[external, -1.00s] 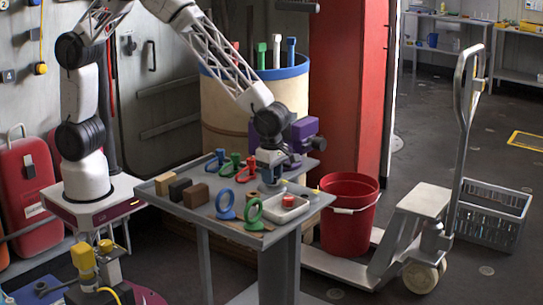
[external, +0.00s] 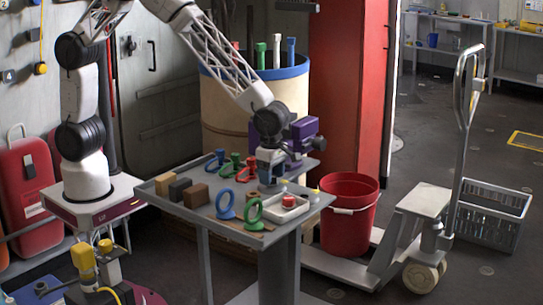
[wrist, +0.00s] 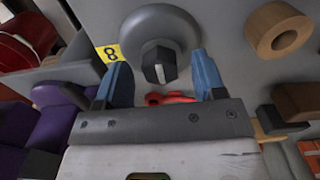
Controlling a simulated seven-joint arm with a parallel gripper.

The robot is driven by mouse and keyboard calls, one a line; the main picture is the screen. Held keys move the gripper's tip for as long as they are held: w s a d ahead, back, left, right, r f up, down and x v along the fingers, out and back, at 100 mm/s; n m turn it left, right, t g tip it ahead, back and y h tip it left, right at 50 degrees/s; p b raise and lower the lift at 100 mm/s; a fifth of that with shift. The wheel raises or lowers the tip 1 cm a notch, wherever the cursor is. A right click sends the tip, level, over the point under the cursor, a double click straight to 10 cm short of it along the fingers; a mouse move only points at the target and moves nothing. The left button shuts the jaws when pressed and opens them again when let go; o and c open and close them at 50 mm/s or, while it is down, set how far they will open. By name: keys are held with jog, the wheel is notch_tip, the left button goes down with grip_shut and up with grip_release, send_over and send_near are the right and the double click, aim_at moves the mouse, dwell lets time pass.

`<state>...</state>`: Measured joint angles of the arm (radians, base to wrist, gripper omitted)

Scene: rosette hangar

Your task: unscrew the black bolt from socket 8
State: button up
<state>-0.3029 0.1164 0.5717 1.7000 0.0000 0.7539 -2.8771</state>
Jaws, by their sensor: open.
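In the wrist view the black bolt (wrist: 153,68) stands in a round grey socket (wrist: 158,22), beside a yellow label marked 8 (wrist: 111,53). My gripper (wrist: 157,64) is open, with one blue finger on each side of the bolt. Gaps show between both fingers and the bolt, and I cannot tell how far above it they are. In the external view my gripper (external: 270,183) is over the far right part of the grey table (external: 200,222). The bolt and socket cannot be made out there.
Several coloured ring-handled pieces, including a blue one (external: 226,204) and a green one (external: 253,213), stand on the table. Blocks (external: 180,189) lie at its left and a white tray (external: 297,212) at its right. A brown ring (wrist: 284,35) and a red piece (wrist: 170,98) lie near the socket.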

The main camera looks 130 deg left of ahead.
jog(key=shift+r, duration=1.85)
jog(key=m, duration=0.5)
jog(key=shift+m, duration=0.4)
jog(key=m, duration=1.7)
jog(key=shift+m, duration=0.4)
jog(key=shift+m, duration=0.4)
